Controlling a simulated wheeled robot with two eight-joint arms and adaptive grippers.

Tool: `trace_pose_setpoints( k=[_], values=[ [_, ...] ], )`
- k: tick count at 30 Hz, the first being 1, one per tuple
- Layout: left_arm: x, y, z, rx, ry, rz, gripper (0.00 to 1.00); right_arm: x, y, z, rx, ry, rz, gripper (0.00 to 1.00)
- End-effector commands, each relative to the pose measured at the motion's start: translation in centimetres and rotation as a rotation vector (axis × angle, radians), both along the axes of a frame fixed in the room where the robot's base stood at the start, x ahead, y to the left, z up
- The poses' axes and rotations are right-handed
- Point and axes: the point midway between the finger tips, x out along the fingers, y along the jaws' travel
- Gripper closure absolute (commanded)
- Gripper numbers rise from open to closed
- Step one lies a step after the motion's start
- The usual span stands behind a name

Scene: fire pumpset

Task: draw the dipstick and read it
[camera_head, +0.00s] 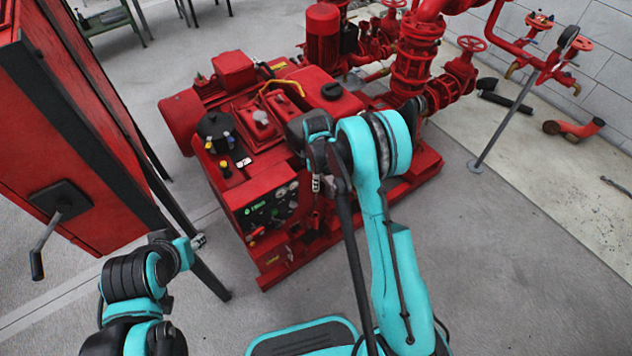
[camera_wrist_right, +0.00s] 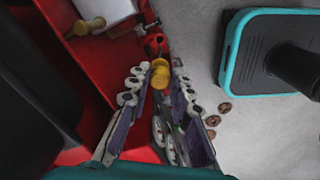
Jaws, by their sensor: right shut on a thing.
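The red engine pumpset (camera_head: 232,70) stands ahead, with a control panel of gauges (camera_head: 270,208) on its near face. My right gripper (camera_head: 317,184) hangs over the engine's near side. In the right wrist view its fingers (camera_wrist_right: 165,85) are closed around a yellow round-ended piece (camera_wrist_right: 160,72), which looks like the dipstick's handle. Any rod below it is hidden, so I cannot read marks or tell how far it is drawn. My left gripper (camera_head: 197,242) is at lower left, apart from the engine; its jaws are too small to judge.
A red cabinet (camera_head: 62,130) with a black crank handle stands at left. Red pipes and valves (camera_head: 415,60) rise behind the engine. A thin post stand (camera_head: 505,130) is at right. The grey floor (camera_head: 510,270) at lower right is clear.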

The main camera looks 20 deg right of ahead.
Motion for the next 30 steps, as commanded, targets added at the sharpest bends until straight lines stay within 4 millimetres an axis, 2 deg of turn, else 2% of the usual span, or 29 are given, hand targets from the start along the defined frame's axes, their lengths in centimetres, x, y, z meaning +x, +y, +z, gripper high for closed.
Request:
trace_pose_setpoints(
  k=[8, 30],
  values=[
    [0.0, 0.0, 0.1, 0.000, 0.000, 0.000, 0.60, -0.6, -0.2, 0.2, 0.000, 0.000, -0.001, 0.96],
    [0.0, 0.0, 0.0, 0.000, 0.000, 0.000, 0.60, -6.3, -2.3, 1.7, 0.000, 0.000, -0.001, 0.96]
  ],
)
